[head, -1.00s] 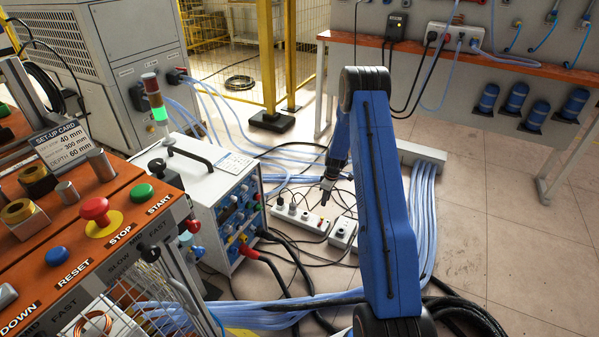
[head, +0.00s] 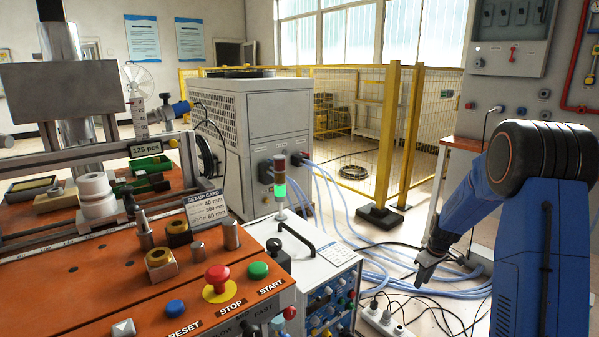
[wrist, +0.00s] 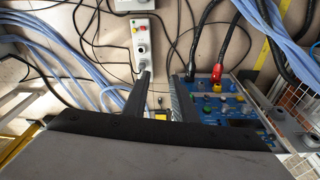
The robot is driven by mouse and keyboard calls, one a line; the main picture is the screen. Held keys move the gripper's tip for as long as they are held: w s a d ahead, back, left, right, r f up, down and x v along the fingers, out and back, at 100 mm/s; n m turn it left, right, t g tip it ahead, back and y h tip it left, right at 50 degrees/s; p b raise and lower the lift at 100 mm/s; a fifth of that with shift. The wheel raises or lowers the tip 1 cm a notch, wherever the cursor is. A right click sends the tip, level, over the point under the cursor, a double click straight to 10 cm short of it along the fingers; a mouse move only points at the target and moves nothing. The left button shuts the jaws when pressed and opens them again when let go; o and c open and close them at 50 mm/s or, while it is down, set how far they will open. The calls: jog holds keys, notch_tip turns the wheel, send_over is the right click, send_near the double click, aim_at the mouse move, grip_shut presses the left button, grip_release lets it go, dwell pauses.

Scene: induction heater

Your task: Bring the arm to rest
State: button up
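My blue arm (head: 540,250) stands at the right of the head view, its forearm sloping down to the left. My gripper (head: 426,280) hangs free in the air, pointing down, to the right of the white power unit (head: 305,268). In the wrist view, the two dark fingers of my gripper (wrist: 162,74) are apart with nothing held between them. Below them lie the floor, cables and a power strip (wrist: 130,40); none appears gripped.
An orange bench (head: 130,285) with start, stop and reset buttons is at left. A signal lamp (head: 280,185) glows green. Blue hoses (head: 335,205) and a socket strip (head: 385,322) lie on the floor. A yellow fence post (head: 388,140) stands behind. A wall panel (head: 525,90) is at right.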

jog(key=s+a+r+m, duration=0.1)
jog(key=s+a+r, duration=0.3)
jog(key=s+r, duration=0.3)
jog(key=s+a+r+m+t, duration=0.1)
jog(key=s+a+r, duration=0.2)
jog(key=s+r, duration=0.35)
jog(key=s+a+r, duration=0.4)
jog(key=s+r, duration=0.2)
jog(key=r, duration=0.1)
jog(key=s+a+r+m+t, duration=0.1)
jog(key=s+a+r, duration=0.1)
jog(key=s, duration=1)
jog(key=s+a+r+m, duration=0.1)
jog(key=s+a+m, duration=0.1)
jog(key=s, duration=1)
jog(key=shift+s+a+r+m+t+h, duration=0.3)
jog(key=shift+s+a+r+t, duration=0.05)
jog(key=shift+t, duration=0.05)
